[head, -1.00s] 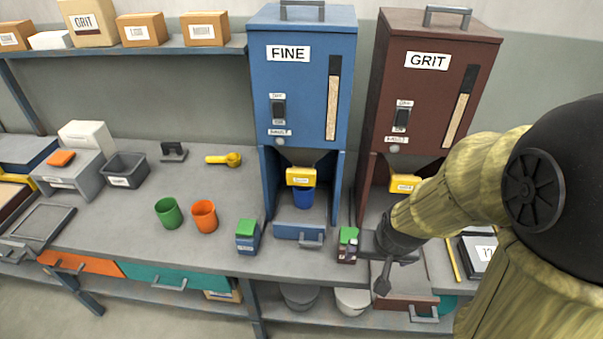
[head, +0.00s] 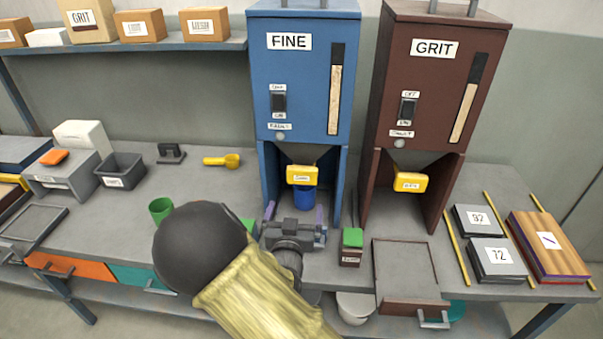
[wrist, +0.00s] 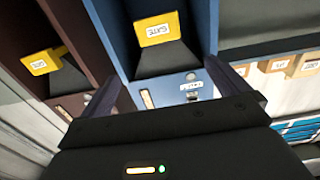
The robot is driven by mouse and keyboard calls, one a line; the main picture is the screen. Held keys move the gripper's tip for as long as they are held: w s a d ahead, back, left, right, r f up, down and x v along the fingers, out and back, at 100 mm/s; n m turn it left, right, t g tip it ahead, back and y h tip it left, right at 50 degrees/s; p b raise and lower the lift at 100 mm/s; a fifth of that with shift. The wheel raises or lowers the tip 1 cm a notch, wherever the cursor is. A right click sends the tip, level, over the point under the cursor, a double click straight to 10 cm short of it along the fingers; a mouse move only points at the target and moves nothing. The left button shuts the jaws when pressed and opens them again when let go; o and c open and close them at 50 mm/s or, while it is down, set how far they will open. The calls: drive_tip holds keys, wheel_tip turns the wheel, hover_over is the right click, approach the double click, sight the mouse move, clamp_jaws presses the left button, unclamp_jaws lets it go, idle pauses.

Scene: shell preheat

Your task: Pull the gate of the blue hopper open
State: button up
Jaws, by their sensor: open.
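The blue hopper (head: 303,75), labelled FINE, stands at the back of the bench. Its yellow gate (head: 301,175) hangs under the funnel, with a blue cup (head: 304,199) below it. The gate also shows in the wrist view (wrist: 157,28), ahead of my fingers. My gripper (head: 295,213) is open and empty, in front of the hopper's bay and lower than the gate in the head picture. Its two fingers (wrist: 164,84) are spread wide and apart from the gate. My arm hides part of the bench front and the tray under the cup.
A brown hopper (head: 433,75), labelled GRIT, with its own yellow gate (head: 411,182), stands to the right. A green cup (head: 160,209) is on the left, partly behind my arm.

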sight(302, 172)
drive_tip(key=shift+r, duration=0.1)
drive_tip(key=w+p, duration=0.1)
drive_tip(key=w, duration=0.4)
drive_tip(key=w+p, duration=0.1)
drive_tip(key=w, duration=0.5)
drive_tip(key=w+p, duration=0.1)
drive_tip(key=w, duration=0.5)
drive_tip(key=shift+w+d, duration=0.25)
drive_tip(key=shift+d, duration=0.05)
